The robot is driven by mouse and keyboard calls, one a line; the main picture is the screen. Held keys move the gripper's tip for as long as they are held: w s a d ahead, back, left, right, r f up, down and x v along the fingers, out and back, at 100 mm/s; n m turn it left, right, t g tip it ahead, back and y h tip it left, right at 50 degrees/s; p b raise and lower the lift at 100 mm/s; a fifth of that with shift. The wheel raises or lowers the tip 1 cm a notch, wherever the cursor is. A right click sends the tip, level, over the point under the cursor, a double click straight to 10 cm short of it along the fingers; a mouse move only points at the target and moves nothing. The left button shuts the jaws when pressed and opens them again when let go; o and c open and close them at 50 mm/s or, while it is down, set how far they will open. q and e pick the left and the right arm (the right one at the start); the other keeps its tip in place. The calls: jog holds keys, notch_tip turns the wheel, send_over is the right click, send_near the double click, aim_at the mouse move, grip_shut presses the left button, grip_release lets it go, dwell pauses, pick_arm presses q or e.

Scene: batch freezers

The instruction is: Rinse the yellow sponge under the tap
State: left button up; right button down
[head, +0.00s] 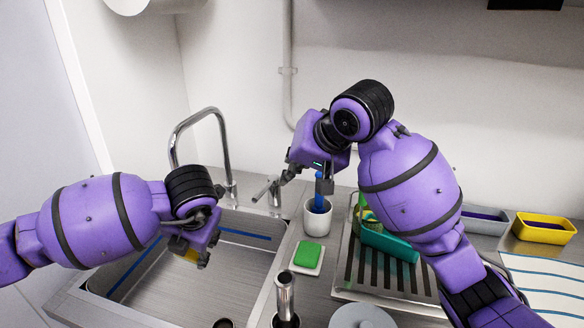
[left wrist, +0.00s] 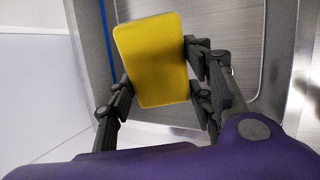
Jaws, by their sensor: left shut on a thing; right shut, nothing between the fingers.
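The yellow sponge (left wrist: 152,58) is held between the fingers of my left gripper (left wrist: 160,88), over the sink basin. In the head view only a small part of the sponge (head: 178,247) shows below the left gripper (head: 194,254). The chrome tap (head: 196,118) arches over the back of the sink (head: 160,280), its spout end behind the left wrist. No water stream is visible. The tap's lever (head: 265,189) stands to the right of the spout's base. My right gripper (head: 287,178) is shut and empty, its tips close to the lever; I cannot tell whether they touch.
A green sponge on a white dish (head: 304,268) sits right of the sink. Behind it is a white cup (head: 317,220) with a blue-handled tool. A drying rack (head: 375,278) holds a teal item (head: 390,240). A yellow container (head: 545,228) stands far right.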

dwell(0.5)
